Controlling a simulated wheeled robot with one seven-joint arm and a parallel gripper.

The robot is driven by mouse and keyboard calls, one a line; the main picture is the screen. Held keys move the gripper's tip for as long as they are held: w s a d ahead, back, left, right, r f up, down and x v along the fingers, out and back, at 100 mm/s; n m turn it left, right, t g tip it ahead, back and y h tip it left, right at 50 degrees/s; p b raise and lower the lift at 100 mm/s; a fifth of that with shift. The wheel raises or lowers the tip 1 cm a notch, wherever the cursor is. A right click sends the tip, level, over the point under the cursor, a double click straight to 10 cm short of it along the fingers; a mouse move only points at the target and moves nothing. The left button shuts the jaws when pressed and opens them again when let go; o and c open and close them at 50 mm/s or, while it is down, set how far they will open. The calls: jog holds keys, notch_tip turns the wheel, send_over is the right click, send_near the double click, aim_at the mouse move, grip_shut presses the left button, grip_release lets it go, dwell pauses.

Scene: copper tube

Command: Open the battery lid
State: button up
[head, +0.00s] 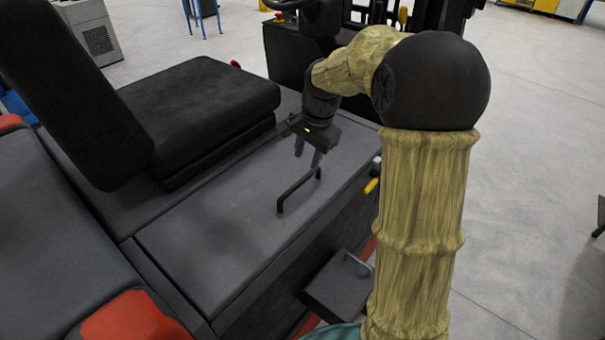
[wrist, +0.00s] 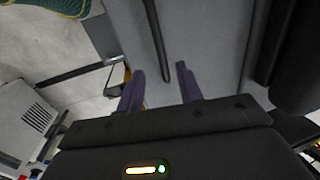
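The battery lid (head: 225,235) is a flat dark grey panel on the forklift beside the seat, and it lies closed. Its black bar handle (head: 298,190) stands up near the lid's right edge. My gripper (head: 308,157) is above the lid, just behind the handle in the head view, with its purple fingers pointing down. In the wrist view the two fingers of my gripper (wrist: 160,88) are spread apart with nothing between them. The handle (wrist: 156,42) runs beyond the fingertips there, with its near end close to the gap. The handle is apart from the fingers.
The black seat (head: 195,115) stands left of the lid. The steering wheel (head: 285,5) and dark front console are behind my arm. A step (head: 340,287) with a handle is low on the right side. Open concrete floor (head: 530,130) lies to the right.

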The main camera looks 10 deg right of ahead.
aim_at(301, 180)
jog(key=f, duration=0.2)
jog(key=w+f+p, duration=0.1)
jog(key=f, duration=0.2)
jog(key=a+f, duration=0.1)
jog(key=f, duration=0.2)
jog(key=shift+w+f, duration=0.2)
jog(key=shift+f, duration=0.05)
grip_shut()
